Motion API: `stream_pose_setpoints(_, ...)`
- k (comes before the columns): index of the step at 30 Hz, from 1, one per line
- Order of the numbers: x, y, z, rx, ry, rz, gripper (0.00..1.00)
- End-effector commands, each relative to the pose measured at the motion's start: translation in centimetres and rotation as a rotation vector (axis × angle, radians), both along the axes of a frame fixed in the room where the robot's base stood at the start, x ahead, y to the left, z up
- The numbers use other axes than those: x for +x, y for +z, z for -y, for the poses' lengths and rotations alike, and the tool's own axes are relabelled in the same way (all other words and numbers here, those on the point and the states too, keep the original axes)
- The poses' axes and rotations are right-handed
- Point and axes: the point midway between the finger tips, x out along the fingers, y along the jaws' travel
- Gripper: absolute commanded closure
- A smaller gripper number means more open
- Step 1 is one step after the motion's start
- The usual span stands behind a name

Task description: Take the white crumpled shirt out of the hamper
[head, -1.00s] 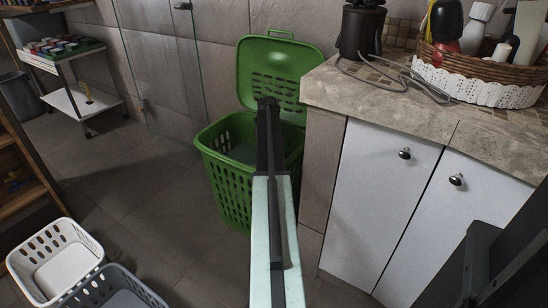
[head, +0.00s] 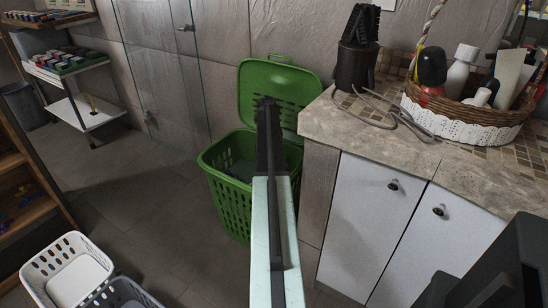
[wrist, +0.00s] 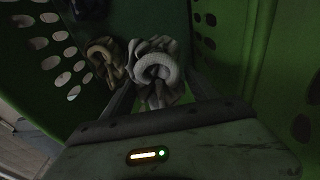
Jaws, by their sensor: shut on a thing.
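The green hamper (head: 230,204) stands on the floor with its lid (head: 285,82) raised against the wall. My arm reaches over it and hides part of its opening; my gripper cannot be made out in the head view. In the wrist view, my gripper (wrist: 162,90) is inside the hamper, between its perforated walls. It is shut on the white crumpled shirt (wrist: 160,68), which is bunched up between the fingers. A tan crumpled piece (wrist: 103,56) lies just left of it. A darker bundle (wrist: 90,8) shows at the top edge.
A cabinet (head: 375,215) with a stone top stands close on the hamper's right. On it are a wicker basket (head: 465,128) of bottles and a dark holder (head: 357,66) with a cable. White (head: 66,265) and grey (head: 122,292) baskets are at lower left. Floor left of the hamper is clear.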

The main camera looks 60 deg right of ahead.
Motion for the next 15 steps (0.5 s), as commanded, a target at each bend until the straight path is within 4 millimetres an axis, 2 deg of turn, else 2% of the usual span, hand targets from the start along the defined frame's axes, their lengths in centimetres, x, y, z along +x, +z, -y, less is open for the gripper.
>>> stream_pose_setpoints(1, 0.0, 1.3, 0.0, 0.000, 0.000, 0.000, 0.73)
stream_pose_setpoints(15, 0.0, 6.7, 0.0, 0.000, 0.001, 0.000, 0.73)
